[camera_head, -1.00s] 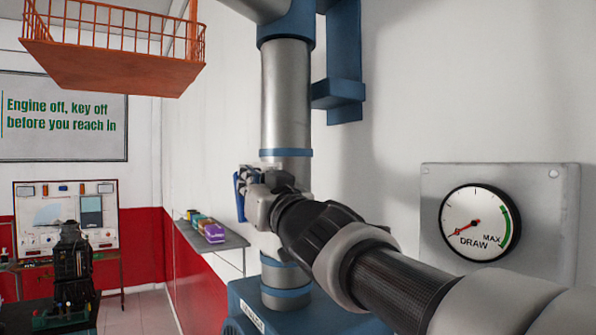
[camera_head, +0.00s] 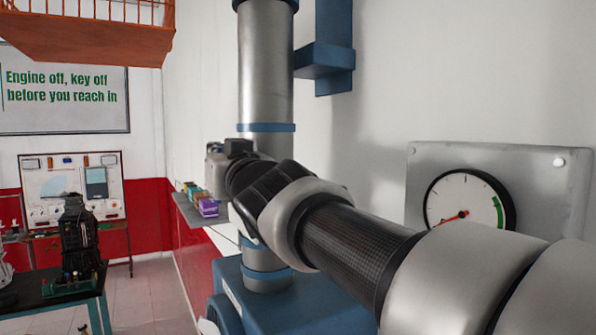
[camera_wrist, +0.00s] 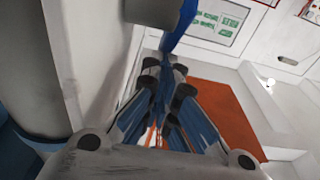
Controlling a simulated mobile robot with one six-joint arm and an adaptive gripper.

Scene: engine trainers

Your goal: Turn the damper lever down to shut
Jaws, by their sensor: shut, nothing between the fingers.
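A bright blue bar (camera_wrist: 180,28) at the top of the wrist view looks like the damper lever. It runs down to my fingertips; whether they touch it I cannot tell. My gripper (camera_wrist: 168,78) is shut and empty, its blue fingers together beside the grey duct (camera_wrist: 85,55). In the head view my gripper (camera_head: 214,165) is in front of and left of the vertical duct (camera_head: 265,75); its fingertips and the lever are hidden there. The draw gauge (camera_head: 468,200) is partly covered by my arm, its red needle pointing lower left.
A blue housing (camera_head: 230,285) stands at the duct's base. A small wall shelf (camera_head: 190,212) with coloured boxes is behind my gripper. A blue bracket (camera_head: 325,62) is on the wall. An engine on a stand (camera_head: 75,240) is at far left; floor between is clear.

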